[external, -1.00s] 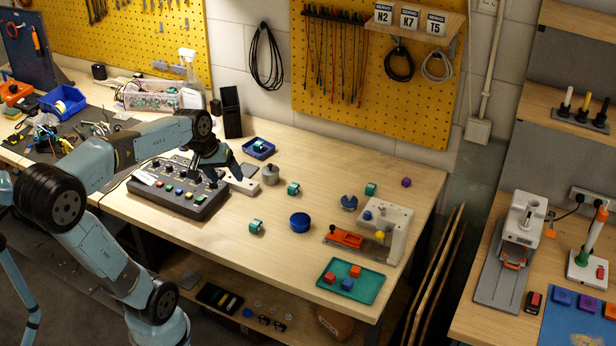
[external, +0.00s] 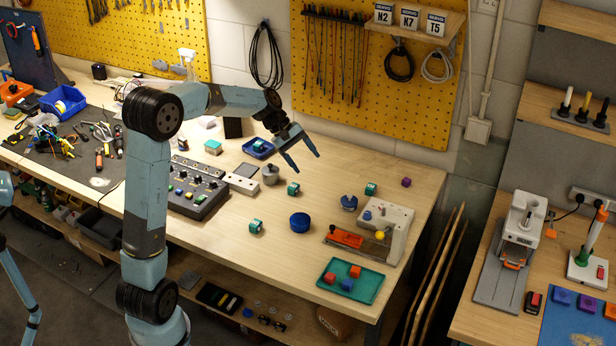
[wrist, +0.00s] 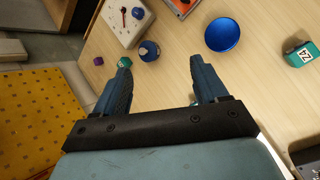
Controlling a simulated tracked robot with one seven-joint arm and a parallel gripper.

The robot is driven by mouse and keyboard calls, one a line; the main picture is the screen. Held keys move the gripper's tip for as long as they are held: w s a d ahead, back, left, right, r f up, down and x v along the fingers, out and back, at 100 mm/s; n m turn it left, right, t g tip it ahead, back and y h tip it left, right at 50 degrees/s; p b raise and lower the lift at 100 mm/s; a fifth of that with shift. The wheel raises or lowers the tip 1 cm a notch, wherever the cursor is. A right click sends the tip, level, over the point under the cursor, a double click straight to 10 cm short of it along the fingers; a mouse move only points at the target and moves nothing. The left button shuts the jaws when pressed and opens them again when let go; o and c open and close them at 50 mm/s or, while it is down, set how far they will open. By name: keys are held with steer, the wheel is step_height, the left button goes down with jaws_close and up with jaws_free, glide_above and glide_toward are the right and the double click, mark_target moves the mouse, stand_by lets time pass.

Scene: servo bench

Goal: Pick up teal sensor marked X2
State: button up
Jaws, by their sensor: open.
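Small teal sensors stand on the bench in the external view: a front-left one (external: 256,226), a middle one (external: 293,188), a back-right one (external: 371,189), and one in a blue tray (external: 260,145). In the wrist view, a teal sensor (wrist: 299,56) at the right reads Z4. Another (wrist: 125,62) shows at the left fingertip, its mark not legible. A bit of teal shows by the right finger, mostly hidden. I can read X2 on none. My gripper (external: 306,162) is open and empty above the bench, near the middle sensor; its fingers (wrist: 160,68) are spread.
A blue round dish (external: 300,223), a grey cylinder (external: 270,175) and a blue-grey part (external: 349,202) stand nearby. A white fixture (external: 396,225) and a green tray (external: 372,282) with blocks are to the right. A control box (external: 190,190) is left. The pegboard wall is behind.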

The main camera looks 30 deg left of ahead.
steer(key=w+d+f+n+h, duration=0.35)
steer(key=w+f, duration=0.35)
steer(key=w, duration=0.3)
steer(key=n+h, duration=0.3)
steer(key=n, duration=0.2)
glide_toward(374, 187)
steer(key=shift+m, duration=0.25)
steer(key=x, duration=0.5)
steer(key=shift+s+d+f, duration=0.15)
steer(key=shift+d+f, duration=0.1)
steer(key=shift+d, duration=0.1)
steer(key=shift+y, duration=0.25)
steer(key=shift+w+x, duration=0.1)
steer(key=shift+x, duration=1.15)
steer(key=shift+w+x, duration=0.15)
steer(key=shift+x, duration=1.15)
steer(key=shift+c, duration=0.3)
steer(key=c, duration=1)
steer(key=shift+r, duration=0.2)
